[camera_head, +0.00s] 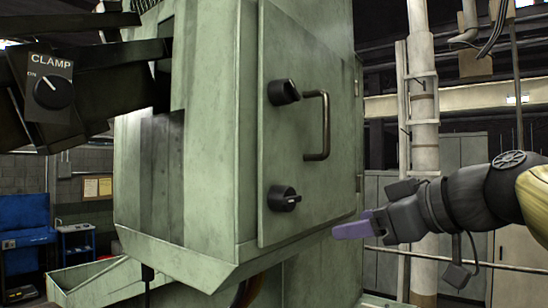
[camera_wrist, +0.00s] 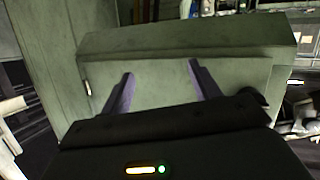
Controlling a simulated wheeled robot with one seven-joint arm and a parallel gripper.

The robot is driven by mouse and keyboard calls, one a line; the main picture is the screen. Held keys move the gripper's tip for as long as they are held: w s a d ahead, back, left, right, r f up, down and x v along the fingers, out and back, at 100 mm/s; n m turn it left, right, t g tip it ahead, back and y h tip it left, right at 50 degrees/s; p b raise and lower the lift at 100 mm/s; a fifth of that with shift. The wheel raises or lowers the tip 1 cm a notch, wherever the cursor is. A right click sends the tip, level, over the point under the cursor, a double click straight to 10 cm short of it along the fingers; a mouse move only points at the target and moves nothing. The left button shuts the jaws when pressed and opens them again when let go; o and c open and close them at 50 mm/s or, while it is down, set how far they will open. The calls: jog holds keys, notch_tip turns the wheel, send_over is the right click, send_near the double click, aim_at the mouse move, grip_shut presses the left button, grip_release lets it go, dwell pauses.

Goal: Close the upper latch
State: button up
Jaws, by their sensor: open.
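The upper latch (camera_head: 284,92) is a black knob at the upper left of the green cabinet door (camera_head: 320,190). The lower latch (camera_head: 283,198) is a similar black knob near the door's lower left. A brown bar handle (camera_head: 317,125) stands between them, to their right. The door lies in its frame or close to it; I cannot tell if it is fully flush. My gripper (camera_head: 340,230) has purple fingers and is right of the door's lower part, well away from the upper latch. In the wrist view the fingers (camera_wrist: 160,92) are apart with nothing between them, before a green panel.
A black CLAMP knob (camera_head: 53,92) sits on a dark arm-like panel at the left. A light pipe (camera_head: 422,120) rises behind the door's right side. A green tray (camera_head: 95,280) juts out at lower left.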

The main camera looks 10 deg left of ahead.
jog(key=s+r+n+g+y+p, duration=0.1)
jog(key=s+r+n, duration=0.3)
jog(key=r, duration=0.5)
jog(key=s+a+r+n+g+y+p, duration=0.1)
jog(key=s+r+n+y, duration=0.3)
jog(key=s+r, duration=0.4)
jog(key=shift+a+r+n, duration=0.15)
jog(key=shift+r+n, duration=0.35)
jog(key=shift+r, duration=0.2)
jog(key=shift+s, duration=0.1)
jog(key=shift+a, duration=0.1)
